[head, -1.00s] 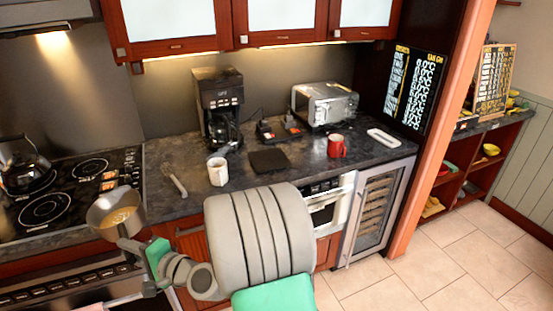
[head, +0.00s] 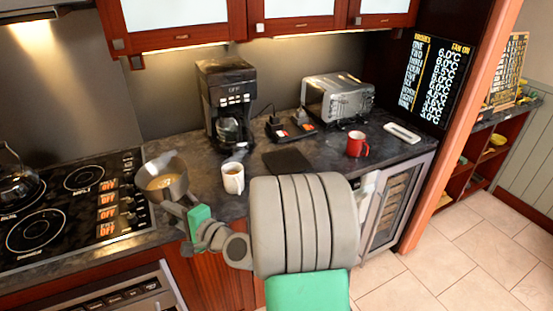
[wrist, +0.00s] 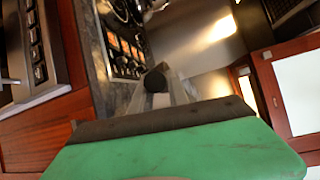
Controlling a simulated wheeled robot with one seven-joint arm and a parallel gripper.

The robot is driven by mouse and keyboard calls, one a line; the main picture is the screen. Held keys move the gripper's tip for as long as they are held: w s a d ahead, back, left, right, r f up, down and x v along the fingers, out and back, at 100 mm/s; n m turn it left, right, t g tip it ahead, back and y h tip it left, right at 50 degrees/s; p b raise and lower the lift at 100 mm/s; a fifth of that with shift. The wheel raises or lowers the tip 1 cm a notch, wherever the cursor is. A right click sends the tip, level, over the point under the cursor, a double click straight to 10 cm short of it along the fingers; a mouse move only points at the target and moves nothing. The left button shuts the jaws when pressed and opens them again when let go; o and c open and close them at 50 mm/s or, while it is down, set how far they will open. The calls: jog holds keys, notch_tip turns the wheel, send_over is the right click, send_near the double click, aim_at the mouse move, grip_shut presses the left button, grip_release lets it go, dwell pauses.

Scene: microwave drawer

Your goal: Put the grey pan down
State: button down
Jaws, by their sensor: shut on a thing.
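The grey pan (head: 163,180) holds something yellowish. In the head view it shows over the strip of dark counter (head: 200,152) just right of the stove, left of the white mug. I cannot tell whether its base touches the counter or hangs above it. My gripper (head: 180,208) is shut on the pan's handle at the near side, by the counter's front edge. In the wrist view a dark rounded end, likely of the handle, shows beyond the green body of my gripper (wrist: 160,95). The pan's bowl is not clear there.
A white mug (head: 233,178) stands close right of the pan, with a coffee maker (head: 226,100) behind. A black board (head: 287,161), red mug (head: 357,144) and toaster oven (head: 338,98) are farther right. The stove (head: 60,205) with a kettle (head: 14,178) is left.

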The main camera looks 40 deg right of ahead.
jog(key=s+d+r+m+h+b, duration=0.2)
jog(key=d+h+b, duration=0.15)
jog(key=d, duration=0.55)
jog(key=s+d+r+m+h+b, duration=0.2)
jog(key=s+d+b, duration=0.15)
jog(key=d, duration=0.55)
jog(key=s+d+r+m+h+b, duration=0.25)
jog(key=d+b, duration=0.25)
jog(key=d, duration=0.4)
jog(key=w+d+f, duration=0.2)
jog(key=d+f, duration=0.4)
jog(key=w+d+f, duration=0.3)
jog(key=d+f, duration=0.3)
jog(key=f, duration=0.1)
jog(key=shift+w+d+f+p, duration=0.25)
jog(key=shift+d+f+p, duration=0.05)
jog(key=shift+d, duration=0.05)
jog(key=c, duration=1.3)
grip_release()
